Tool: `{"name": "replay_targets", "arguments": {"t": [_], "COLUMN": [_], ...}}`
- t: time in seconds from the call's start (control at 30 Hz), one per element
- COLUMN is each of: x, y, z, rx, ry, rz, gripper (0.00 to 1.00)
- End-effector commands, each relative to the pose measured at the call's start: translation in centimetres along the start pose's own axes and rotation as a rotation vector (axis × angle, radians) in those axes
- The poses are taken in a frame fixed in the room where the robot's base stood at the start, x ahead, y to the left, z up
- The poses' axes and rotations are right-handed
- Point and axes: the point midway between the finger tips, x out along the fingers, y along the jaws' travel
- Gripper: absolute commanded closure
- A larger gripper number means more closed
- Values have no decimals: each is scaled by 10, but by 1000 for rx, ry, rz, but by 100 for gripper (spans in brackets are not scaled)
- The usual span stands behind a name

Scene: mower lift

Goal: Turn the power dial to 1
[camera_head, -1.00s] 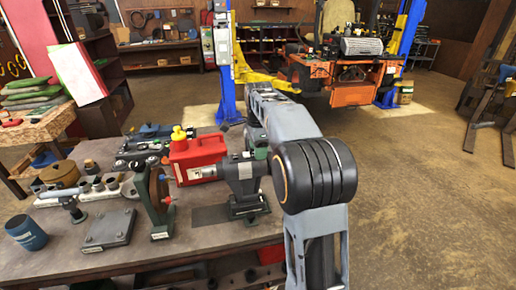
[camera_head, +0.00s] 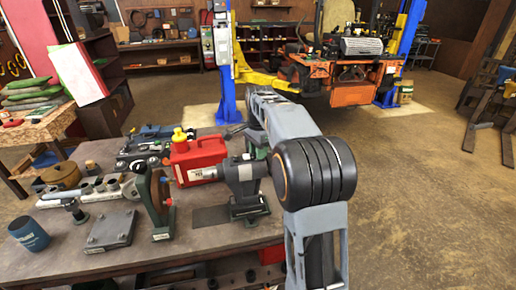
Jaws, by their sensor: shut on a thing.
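My arm crosses the middle of the picture, its forearm reaching away over the bench's right end. My gripper is not clearly seen; the far end of the arm is hidden behind the forearm and elbow. A small dark part shows left of the forearm, and I cannot tell whether it belongs to the gripper. A grey control box (camera_head: 221,43) is fixed on the left blue lift post (camera_head: 226,92). Its markings are too small to read, and I cannot make out the power dial or its setting. An orange mower (camera_head: 345,78) stands at the lift, beside yellow lift arms.
The workbench (camera_head: 210,240) at the left holds a red can (camera_head: 195,158), a green-framed wheel device (camera_head: 153,200), a grey machine (camera_head: 240,182), a metal plate (camera_head: 111,230) and a blue cup (camera_head: 28,233). Brown floor (camera_head: 430,190) is free at the right. Wooden stands (camera_head: 493,105) are far right.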

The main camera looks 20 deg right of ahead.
Motion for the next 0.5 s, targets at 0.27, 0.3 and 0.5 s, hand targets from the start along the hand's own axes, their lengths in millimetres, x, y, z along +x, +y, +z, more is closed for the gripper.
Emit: {"name": "replay_targets", "arguments": {"t": [0.27, 0.3, 0.5], "x": [0, 0, 0], "y": [0, 0, 0], "z": [0, 0, 0], "rx": [-34, -33, -32], "ry": [-1, -1, 0], "rz": [-2, -2, -2], "gripper": [99, 99, 61]}}
